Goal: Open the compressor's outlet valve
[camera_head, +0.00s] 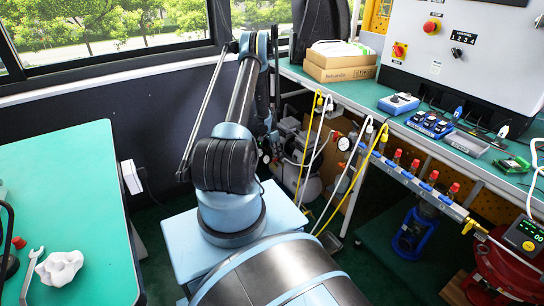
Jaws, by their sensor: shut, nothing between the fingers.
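The compressor (304,182) stands on the floor under the bench, a pale grey tank with dark round gauges and hoses. Its outlet valve is too small to tell apart from the fittings around it. My arm (226,165) rises in the middle of the view and bends down at its far end. My gripper (267,140) hangs there, small and dark, left of the compressor's fittings in the picture. It is shut and empty. Whether it touches any fitting cannot be told, and my arm hides part of that area.
A green bench (350,92) runs along the right, with cardboard boxes (337,62) and blue devices on it. A rail (425,188) with red and blue valves runs along its front. Yellow hoses (350,185) hang before the compressor. A green table (85,205) stands left.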

